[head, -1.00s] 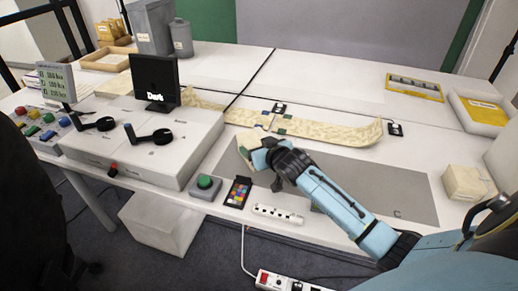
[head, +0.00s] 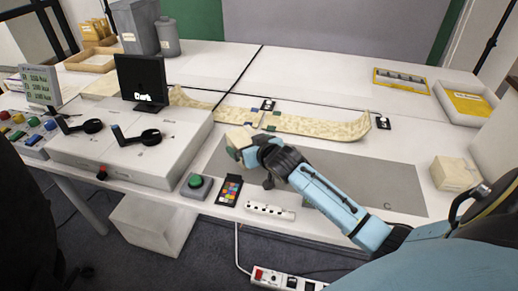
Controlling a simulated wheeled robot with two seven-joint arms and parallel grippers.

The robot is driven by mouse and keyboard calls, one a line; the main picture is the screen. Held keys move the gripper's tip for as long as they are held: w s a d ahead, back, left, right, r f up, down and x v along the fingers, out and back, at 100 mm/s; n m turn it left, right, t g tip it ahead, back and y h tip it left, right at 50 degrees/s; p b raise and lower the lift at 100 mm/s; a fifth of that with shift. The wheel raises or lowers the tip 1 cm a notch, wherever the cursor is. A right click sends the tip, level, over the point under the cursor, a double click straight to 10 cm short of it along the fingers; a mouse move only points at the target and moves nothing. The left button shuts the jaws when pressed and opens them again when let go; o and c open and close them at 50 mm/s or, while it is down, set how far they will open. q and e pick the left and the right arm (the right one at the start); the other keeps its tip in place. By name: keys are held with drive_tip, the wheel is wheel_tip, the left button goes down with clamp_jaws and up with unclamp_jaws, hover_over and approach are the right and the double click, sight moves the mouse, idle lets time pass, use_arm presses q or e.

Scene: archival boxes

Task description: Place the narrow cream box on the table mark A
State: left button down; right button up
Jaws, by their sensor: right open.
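A small cream box (head: 237,138) stands near the left end of the grey mat (head: 390,185) on the table. It looks like the narrow cream box. My right gripper (head: 250,153) is open right at this box; its fingers overlap the box in the picture, and I cannot tell whether they touch it. The gripper and wrist cover part of the box. Mark A cannot be seen; a letter C shows at the mat's right end. My left gripper is not in view.
Another cream box (head: 454,173) stands right of the mat. A long curved cream piece (head: 310,127) lies behind the mat. A green button (head: 196,184), a colour card (head: 230,190) and a power strip (head: 270,211) line the front edge. The mat's right part is clear.

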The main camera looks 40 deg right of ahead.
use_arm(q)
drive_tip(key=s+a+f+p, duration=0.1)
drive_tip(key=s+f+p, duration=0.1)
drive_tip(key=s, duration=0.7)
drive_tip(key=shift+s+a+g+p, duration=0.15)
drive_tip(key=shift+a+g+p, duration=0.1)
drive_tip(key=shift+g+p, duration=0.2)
use_arm(e)
drive_tip(key=v, duration=1.1)
drive_tip(key=shift+s, duration=0.2)
drive_tip(key=shift+s, duration=0.1)
